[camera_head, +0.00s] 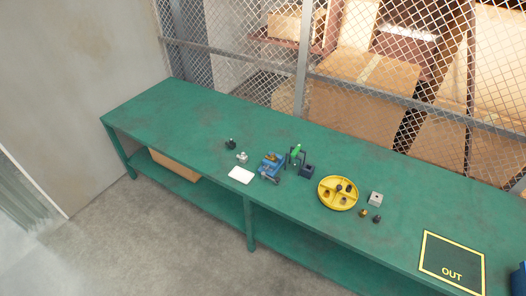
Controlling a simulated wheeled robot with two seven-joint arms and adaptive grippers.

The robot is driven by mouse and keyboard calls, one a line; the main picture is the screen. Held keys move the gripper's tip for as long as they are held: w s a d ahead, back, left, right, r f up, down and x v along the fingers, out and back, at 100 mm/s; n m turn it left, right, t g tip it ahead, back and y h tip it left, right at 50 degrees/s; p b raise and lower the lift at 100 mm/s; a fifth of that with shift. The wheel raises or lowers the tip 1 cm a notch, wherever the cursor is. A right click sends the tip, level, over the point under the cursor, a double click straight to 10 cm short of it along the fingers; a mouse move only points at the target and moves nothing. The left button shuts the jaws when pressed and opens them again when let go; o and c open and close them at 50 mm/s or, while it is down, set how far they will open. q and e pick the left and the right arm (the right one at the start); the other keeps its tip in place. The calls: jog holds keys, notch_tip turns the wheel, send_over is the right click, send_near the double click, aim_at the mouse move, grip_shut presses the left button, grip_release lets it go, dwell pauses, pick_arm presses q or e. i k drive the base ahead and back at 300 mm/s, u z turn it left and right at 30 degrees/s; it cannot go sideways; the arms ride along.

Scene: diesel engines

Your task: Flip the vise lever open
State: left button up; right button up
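A small blue vise-like fixture (268,165) stands on the green workbench (160,110), a little left of the bench's middle. An orange-brown part shows on top of it, and a grey piece lies at its front. Just right of it is a dark upright piece with a bright green top (297,149), standing by a dark blue block (308,170). The things are too small to tell which piece is the vise lever or how it is set. Neither of my grippers is in view.
A white plate (241,175) and small dark and grey parts (231,144) lie left of the vise. A yellow divided tray (325,203) holds parts at right, with loose pieces beside it. A yellow-framed OUT mat (452,286) is far right. The bench's left end is clear; mesh fencing stands behind.

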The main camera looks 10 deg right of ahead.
aim_at(277, 179)
jog(key=u, duration=0.75)
jog(key=i, duration=0.4)
jog(key=z, duration=0.95)
